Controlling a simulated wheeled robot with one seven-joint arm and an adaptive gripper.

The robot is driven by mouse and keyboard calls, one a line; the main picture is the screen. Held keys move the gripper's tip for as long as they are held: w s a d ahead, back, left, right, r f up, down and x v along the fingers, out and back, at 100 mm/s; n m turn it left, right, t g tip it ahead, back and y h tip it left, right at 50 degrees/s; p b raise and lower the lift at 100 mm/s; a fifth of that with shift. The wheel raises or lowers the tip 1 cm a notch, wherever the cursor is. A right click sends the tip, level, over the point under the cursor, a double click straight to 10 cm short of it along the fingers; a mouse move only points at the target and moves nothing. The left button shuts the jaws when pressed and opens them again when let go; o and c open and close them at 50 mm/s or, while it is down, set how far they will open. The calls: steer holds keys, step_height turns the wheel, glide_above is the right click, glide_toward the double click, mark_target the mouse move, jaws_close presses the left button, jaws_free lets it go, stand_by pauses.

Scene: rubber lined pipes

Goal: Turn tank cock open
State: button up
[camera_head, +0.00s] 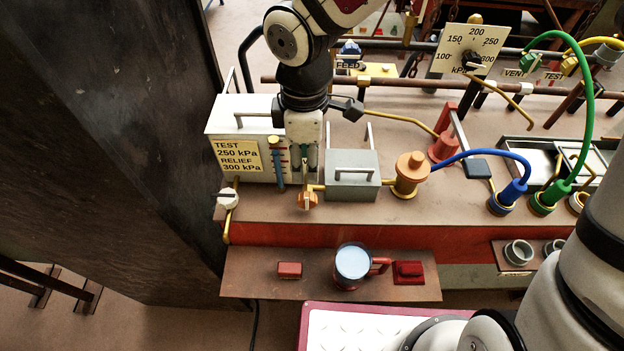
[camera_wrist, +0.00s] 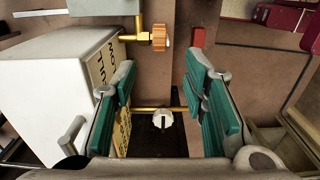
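The white tank (camera_head: 225,120) carries a yellow label reading TEST 250 kPa, RELIEF 300 kPa; its white side also shows in the wrist view (camera_wrist: 55,85). A white round cock (camera_head: 228,199) with a dark slot sits on brass pipe at its front left corner. In the wrist view this cock (camera_wrist: 162,118) appears between my fingers, farther off. An orange knob (camera_head: 307,200) sits on brass pipe between tank and grey box, also in the wrist view (camera_wrist: 159,38). No label names either cock. My gripper (camera_head: 303,168) points down beside the tank; its green-padded fingers (camera_wrist: 160,95) are open and empty.
A grey box (camera_head: 352,185) with a handle stands right of my gripper, then an orange brass-piped fitting (camera_head: 410,172). A blue-and-red gauge (camera_head: 277,160) is on the tank front. A mug (camera_head: 352,264) stands on the lower shelf (camera_head: 250,284). A dark wall (camera_head: 110,120) rises at left.

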mark_target(307, 196)
step_height(307, 196, down, 13)
steer(key=shift+f+b, duration=0.2)
steer(key=shift+b, duration=0.2)
jaws_close()
